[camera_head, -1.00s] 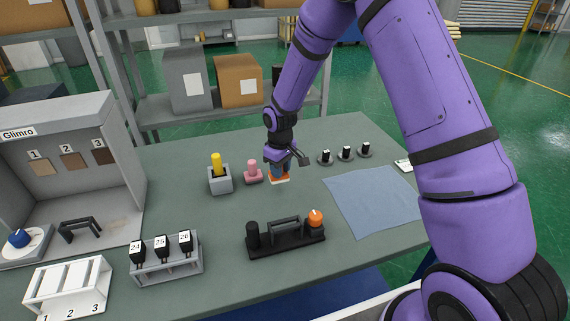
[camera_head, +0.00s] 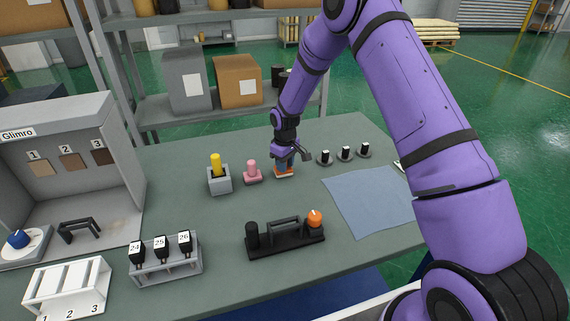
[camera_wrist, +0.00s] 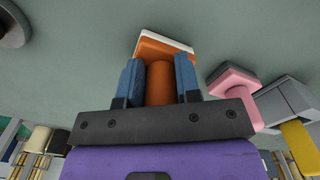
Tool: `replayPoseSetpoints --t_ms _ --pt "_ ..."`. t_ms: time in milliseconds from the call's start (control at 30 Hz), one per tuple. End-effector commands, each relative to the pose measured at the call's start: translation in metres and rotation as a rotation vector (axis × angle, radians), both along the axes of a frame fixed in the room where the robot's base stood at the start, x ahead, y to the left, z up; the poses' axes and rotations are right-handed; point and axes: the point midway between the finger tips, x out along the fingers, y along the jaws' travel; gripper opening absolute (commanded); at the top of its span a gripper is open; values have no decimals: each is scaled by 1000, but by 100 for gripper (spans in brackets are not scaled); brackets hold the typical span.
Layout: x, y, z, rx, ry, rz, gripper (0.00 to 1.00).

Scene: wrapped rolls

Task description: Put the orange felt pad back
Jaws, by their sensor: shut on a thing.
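The orange felt pad (camera_head: 285,175) has an orange handle and an orange top over a pale underside. My gripper (camera_head: 284,164) points down at the middle of the table, with its blue fingers on both sides of the handle. In the wrist view my gripper (camera_wrist: 160,82) is shut on the handle of the orange felt pad (camera_wrist: 165,48), which juts beyond the fingertips. I cannot tell whether the pad touches the table.
A pink pad (camera_head: 253,173) and a grey block with a yellow peg (camera_head: 217,162) stand just left. A black rack with an orange knob (camera_head: 286,239) stands in front.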

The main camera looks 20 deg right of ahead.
Motion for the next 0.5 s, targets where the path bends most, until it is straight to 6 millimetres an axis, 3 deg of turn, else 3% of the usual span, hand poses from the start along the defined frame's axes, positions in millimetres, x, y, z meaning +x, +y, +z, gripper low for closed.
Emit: replayPoseSetpoints --t_ms 233,267,333,367,500 --pt "0 0 -3 0 0 0 5" --pt "0 0 -3 0 0 0 36" --pt "0 0 -2 0 0 0 52" --pt "0 0 -2 0 0 0 57" --pt "0 0 -2 0 0 0 57"
